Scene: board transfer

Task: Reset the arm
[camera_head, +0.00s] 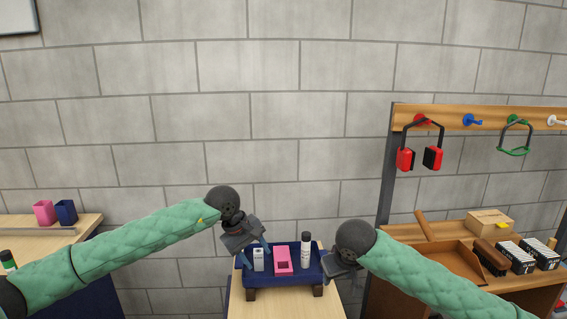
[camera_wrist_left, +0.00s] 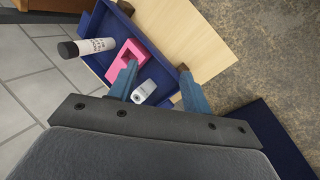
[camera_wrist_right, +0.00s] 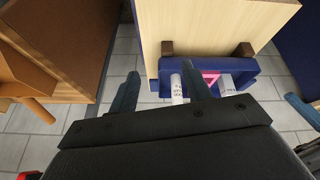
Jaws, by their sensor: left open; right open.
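A blue tray (camera_head: 300,279) sits on a light wooden table (camera_head: 285,305) between my grippers. It holds a small white box (camera_head: 258,260), a pink holder (camera_head: 282,262) and a white bottle with a dark cap (camera_head: 306,252). My left gripper (camera_head: 256,254) is open and empty at the tray's left end; its fingers overlap the tray in the left wrist view (camera_wrist_left: 158,68). My right gripper (camera_head: 335,271) is open and empty by the tray's right end; it also shows in the right wrist view (camera_wrist_right: 160,72). I cannot tell whether either touches the tray.
On the right, a wooden workbench (camera_head: 520,280) carries a brown tray, a cardboard box (camera_head: 489,219) and dark boxes. Headphones (camera_head: 421,157) hang above it. Grey floor shows between the tables.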

